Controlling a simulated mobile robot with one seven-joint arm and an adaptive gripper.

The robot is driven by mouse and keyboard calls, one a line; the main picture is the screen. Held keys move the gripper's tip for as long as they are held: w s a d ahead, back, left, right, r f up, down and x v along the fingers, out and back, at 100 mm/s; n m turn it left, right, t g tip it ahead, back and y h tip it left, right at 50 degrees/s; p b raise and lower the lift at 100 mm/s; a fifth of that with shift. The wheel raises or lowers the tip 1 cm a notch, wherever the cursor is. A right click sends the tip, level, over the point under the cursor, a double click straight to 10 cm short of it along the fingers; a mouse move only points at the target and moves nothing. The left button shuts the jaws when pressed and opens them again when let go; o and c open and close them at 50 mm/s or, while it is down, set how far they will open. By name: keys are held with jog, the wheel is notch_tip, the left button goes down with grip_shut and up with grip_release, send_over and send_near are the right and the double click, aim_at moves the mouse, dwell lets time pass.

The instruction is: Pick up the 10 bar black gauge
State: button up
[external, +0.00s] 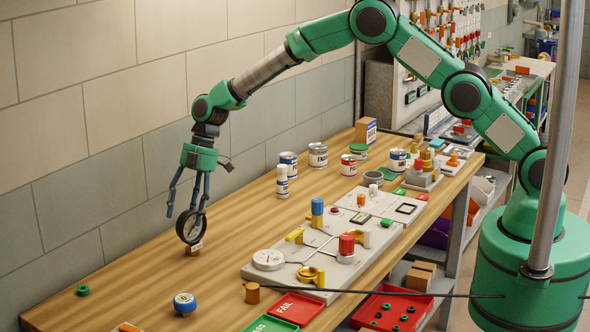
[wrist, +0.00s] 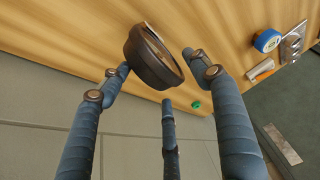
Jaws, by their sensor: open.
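A round black-rimmed gauge (external: 181,229) stands upright on the wooden bench near the wall, with a small tag or block (external: 194,248) at its foot. Its markings are too small to read. In the wrist view the dark gauge (wrist: 150,58) sits near the fingertips, its face turned mostly away. My gripper (external: 187,211) is open, pointing down above the gauge, with fingers on either side of its upper part. In the wrist view the fingers of my gripper (wrist: 160,76) spread around the gauge; I cannot tell whether any touches it.
A blue-rimmed gauge (external: 184,302) and a green ring (external: 82,290) lie toward the front. A valve board (external: 310,262) with a white gauge (external: 268,259) is at the right. Several cans (external: 318,155) stand behind. Bare bench surrounds the black gauge; the wall is close at left.

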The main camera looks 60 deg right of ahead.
aim_at(179, 239)
jog(key=shift+a+f, duration=0.1)
jog(key=shift+f, duration=0.1)
dwell(0.3)
jog(key=shift+x, duration=2.5)
jog(key=shift+w, duration=0.1)
jog(key=c, duration=1.6)
jog(key=shift+o, duration=0.2)
jog(key=shift+r, duration=0.15)
jog(key=shift+w+r, duration=0.1)
jog(key=shift+r, duration=0.7)
notch_tip(179, 239, up, 2)
jog(key=shift+r, duration=0.1)
jog(key=s+d, duration=0.3)
jog(key=s, duration=0.4)
jog(key=s+d+r, duration=0.1)
jog(key=s+d, duration=0.2)
jog(key=s, duration=0.4)
jog(key=shift+s+b, duration=0.3)
jog(key=shift+s, duration=0.1)
